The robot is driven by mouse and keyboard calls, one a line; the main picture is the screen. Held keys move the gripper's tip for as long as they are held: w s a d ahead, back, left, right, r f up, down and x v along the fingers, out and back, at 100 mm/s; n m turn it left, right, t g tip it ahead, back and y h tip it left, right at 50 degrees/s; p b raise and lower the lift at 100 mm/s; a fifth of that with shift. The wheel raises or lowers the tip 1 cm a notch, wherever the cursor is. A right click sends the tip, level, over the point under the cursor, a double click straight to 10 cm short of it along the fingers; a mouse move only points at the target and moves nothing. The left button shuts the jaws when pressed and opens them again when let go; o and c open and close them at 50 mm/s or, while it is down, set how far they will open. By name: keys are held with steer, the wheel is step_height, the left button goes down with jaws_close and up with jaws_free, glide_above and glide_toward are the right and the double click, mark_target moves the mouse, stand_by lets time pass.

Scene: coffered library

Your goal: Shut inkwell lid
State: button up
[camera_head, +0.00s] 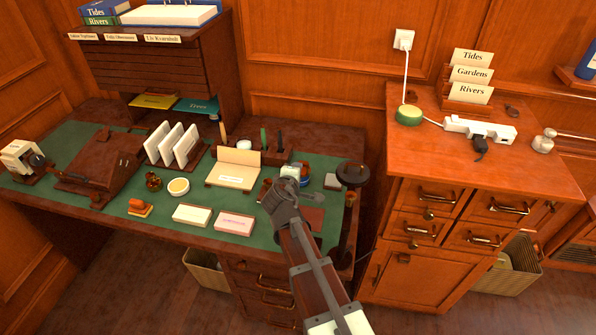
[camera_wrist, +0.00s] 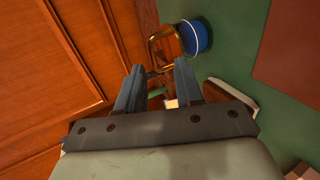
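In the wrist view, a round blue thing with a pale ring (camera_wrist: 196,37), which looks like the inkwell, stands on the green desk top. A brass-coloured square frame (camera_wrist: 164,47) stands beside it, apparently its raised lid. My gripper (camera_wrist: 159,68) has its two fingers apart, with the brass frame just beyond the tips; I cannot tell whether they touch. In the head view, my gripper (camera_head: 287,181) is low over the right part of the desk. A small pale block (camera_head: 291,171), likely the inkwell, shows right behind it, partly hidden.
A pen stand (camera_head: 270,156) and a propped cream card (camera_head: 237,168) are behind and left of the gripper. A dark round-topped stand (camera_head: 352,174) is close on the right. A dark red pad (camera_head: 309,218) lies in front. Card stacks (camera_head: 234,222) lie to the left.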

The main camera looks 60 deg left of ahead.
steer(key=v, duration=1)
stand_by(0.3)
